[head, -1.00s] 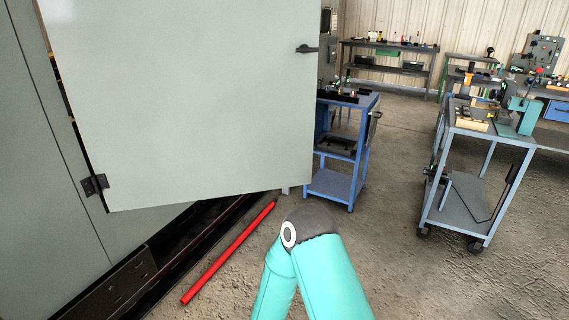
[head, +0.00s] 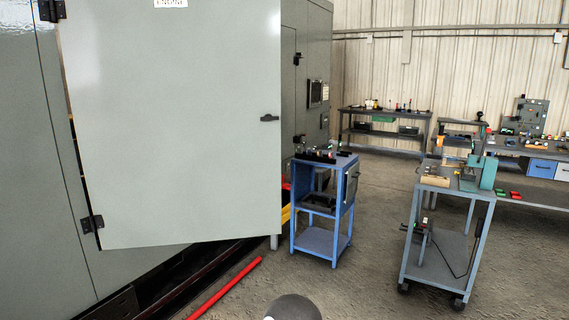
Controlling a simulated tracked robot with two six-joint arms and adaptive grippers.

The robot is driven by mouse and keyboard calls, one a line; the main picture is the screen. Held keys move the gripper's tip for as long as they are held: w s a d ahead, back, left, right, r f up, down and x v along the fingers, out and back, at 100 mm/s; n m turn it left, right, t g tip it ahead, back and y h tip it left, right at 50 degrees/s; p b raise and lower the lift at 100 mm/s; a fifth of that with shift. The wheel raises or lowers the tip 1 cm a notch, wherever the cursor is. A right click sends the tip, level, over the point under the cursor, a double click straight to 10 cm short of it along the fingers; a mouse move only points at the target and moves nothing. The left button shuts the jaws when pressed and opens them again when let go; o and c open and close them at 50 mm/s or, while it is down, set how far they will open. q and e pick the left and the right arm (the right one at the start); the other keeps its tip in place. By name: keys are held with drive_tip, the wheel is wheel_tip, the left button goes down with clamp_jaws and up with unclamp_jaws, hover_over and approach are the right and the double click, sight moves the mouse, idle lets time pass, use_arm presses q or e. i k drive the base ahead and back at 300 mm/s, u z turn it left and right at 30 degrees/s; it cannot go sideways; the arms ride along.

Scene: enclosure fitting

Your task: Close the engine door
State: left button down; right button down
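The engine door (head: 170,130) is a large grey-green panel standing open from the enclosure (head: 30,170) at the left. Its hinges (head: 92,223) are along its left edge, and a small black handle (head: 269,118) is near its right edge. A dark gap shows behind the hinged edge. Only a dark rounded joint of my arm shows at the bottom edge in the head view, apart from the door. Neither gripper is in view.
A blue cart (head: 322,205) with tools stands just right of the door. A grey-blue cart (head: 440,235) stands farther right. A red bar (head: 225,288) lies on the floor below the door. Workbenches (head: 385,130) line the back wall. Floor between the carts is clear.

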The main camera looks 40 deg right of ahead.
sight(168, 98)
drive_tip(key=u, duration=0.25)
drive_tip(key=k, duration=0.1)
drive_tip(key=z, duration=1.2)
drive_tip(key=i, duration=0.95)
drive_tip(key=z, duration=0.8)
drive_tip(key=i, duration=1.45)
drive_tip(key=u, duration=0.6)
drive_tip(key=i, duration=0.45)
drive_tip(key=u, duration=0.35)
